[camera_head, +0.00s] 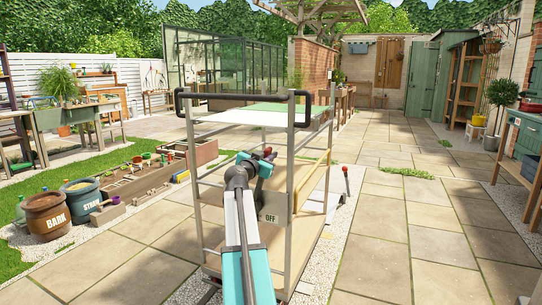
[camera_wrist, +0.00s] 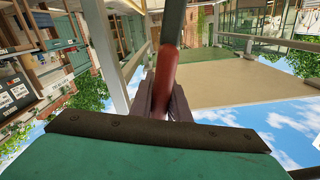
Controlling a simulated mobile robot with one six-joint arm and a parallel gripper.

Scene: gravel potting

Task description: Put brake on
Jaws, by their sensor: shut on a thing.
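A tall trolley (camera_head: 289,190) with a grey frame, black handle and wooden shelves stands on the paving in the head view. A small plate reading OFF (camera_head: 270,218) shows low on it, just right of my arm. My gripper (camera_head: 266,156) is at the trolley's near side. In the wrist view my gripper (camera_wrist: 165,92) is shut on a red grip (camera_wrist: 167,66) at the end of a dark lever (camera_wrist: 173,24). My arm hides part of the trolley, and the lever's lower end is not clear. Another red-topped lever (camera_head: 346,173) stands right of the trolley.
A planter bed (camera_head: 135,185) and barrels marked BARK (camera_head: 46,215) and STRAW (camera_head: 83,200) are at the left. A workbench (camera_head: 525,145) stands at the right edge. Open paving (camera_head: 400,235) lies right of the trolley.

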